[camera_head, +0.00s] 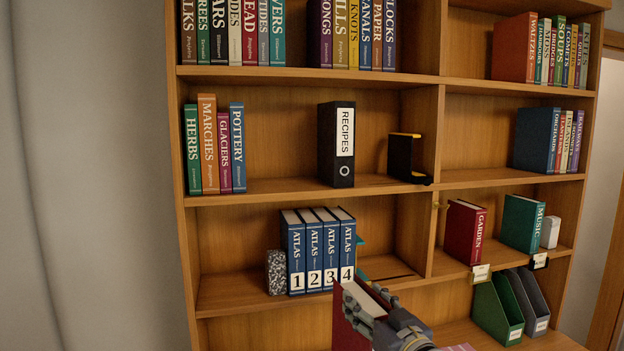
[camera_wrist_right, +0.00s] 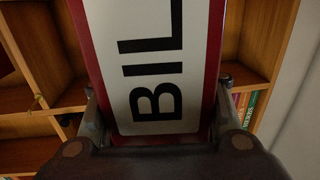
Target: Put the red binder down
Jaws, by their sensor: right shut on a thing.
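The red binder (camera_head: 345,325) is in the lower middle of the head view, in front of the bookcase and partly cut off by the bottom edge. My right gripper (camera_head: 384,312) is shut on it. In the right wrist view the binder (camera_wrist_right: 213,70) fills the middle, with a white label reading "BIL" and the rest out of frame. The fingers of the right gripper (camera_wrist_right: 158,112) lie on both sides of it. Whether the binder touches anything else is hidden. My left gripper is not in view.
The wooden bookcase (camera_head: 290,78) fills most of the head view.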

